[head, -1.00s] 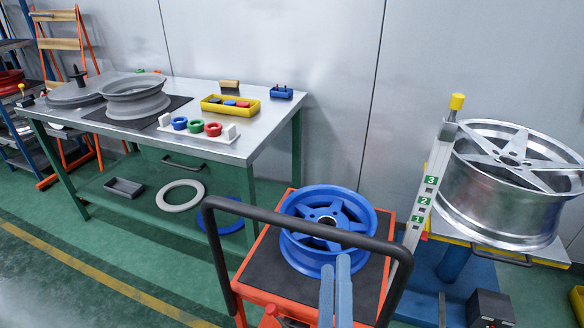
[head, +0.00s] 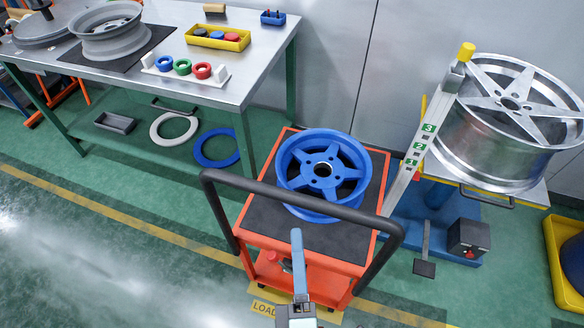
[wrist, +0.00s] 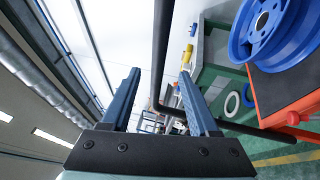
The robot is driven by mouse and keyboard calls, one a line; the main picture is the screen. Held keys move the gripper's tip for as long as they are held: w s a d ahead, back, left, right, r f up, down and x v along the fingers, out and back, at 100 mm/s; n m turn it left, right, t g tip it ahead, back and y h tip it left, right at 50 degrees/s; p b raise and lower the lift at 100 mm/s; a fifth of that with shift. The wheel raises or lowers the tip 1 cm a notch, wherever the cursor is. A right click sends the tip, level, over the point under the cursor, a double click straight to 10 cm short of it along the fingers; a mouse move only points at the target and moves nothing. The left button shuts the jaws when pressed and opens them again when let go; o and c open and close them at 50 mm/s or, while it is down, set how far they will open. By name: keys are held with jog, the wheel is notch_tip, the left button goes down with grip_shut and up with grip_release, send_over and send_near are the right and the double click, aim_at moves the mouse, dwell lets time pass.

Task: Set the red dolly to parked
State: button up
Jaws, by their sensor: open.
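The red dolly (head: 258,226) is an orange-red cart with a dark top mat, standing in front of me in the head view. A blue spoked wheel (head: 322,172) lies on its top, and a black bar handle (head: 300,202) arches across its near side. A red knob (head: 273,257) shows low on the near side, partly hidden; a red knob also shows at the cart's edge in the wrist view (wrist: 293,118). My gripper (head: 296,232) is at the dolly's near side. In the wrist view my gripper (wrist: 159,72) has its blue fingers apart with nothing between them.
A yellow floor plate marked "LOAD" (head: 263,308) shows under the dolly's near edge. A green-legged workbench (head: 205,92) stands back left. A blue stand with a silver wheel (head: 510,100) and numbered post (head: 418,150) is at right, with a yellow bin (head: 556,262). Floor at left is clear.

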aim_at(317, 203)
jog(key=p+x, duration=0.1)
jog(key=x, duration=1.1)
jog(key=shift+s, duration=0.1)
grip_shut()
dwell(1.0)
